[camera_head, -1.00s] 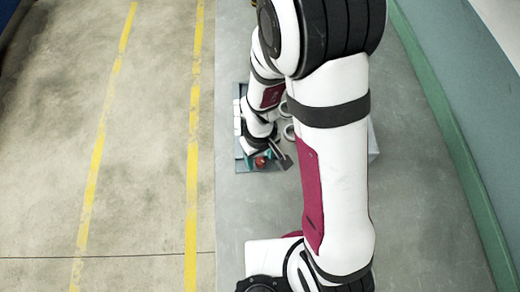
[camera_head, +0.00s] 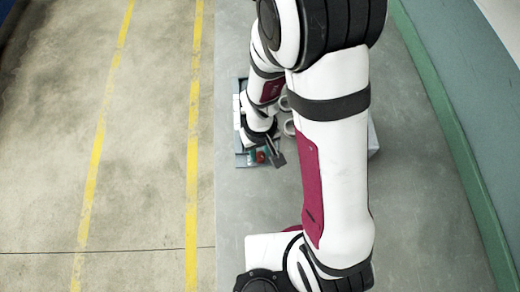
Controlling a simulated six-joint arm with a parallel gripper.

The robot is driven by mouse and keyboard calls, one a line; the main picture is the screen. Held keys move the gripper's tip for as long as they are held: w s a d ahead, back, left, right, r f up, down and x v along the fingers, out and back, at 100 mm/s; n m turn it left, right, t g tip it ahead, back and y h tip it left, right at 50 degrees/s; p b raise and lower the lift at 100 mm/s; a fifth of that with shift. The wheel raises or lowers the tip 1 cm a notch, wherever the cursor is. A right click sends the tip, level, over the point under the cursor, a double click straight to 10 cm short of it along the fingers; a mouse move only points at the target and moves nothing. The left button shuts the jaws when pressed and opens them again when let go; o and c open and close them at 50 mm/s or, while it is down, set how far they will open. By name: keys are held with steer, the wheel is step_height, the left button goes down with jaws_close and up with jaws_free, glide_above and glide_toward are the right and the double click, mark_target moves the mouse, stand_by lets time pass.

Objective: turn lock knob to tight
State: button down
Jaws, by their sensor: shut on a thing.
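The ring grinder (camera_head: 242,152) is a small grey-blue unit at the left edge of the grey table. A small red part (camera_head: 261,156), seemingly the lock knob, shows at its front end. My gripper (camera_head: 272,155) is over that front end, its dark fingers right beside the red part. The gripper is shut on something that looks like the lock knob. The contact is small and mostly hidden by my wrist, and the knob's angle cannot be read.
Several pale rings (camera_head: 289,127) lie to the right of the grinder, partly behind my arm. The table (camera_head: 235,210) in front of the grinder is clear. Its left edge borders the floor.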

mark_target(261, 155)
steer(key=m, duration=0.5)
steer(key=shift+m, duration=2.3)
steer(key=c, duration=0.6)
jaws_free()
step_height(261, 155, up, 16)
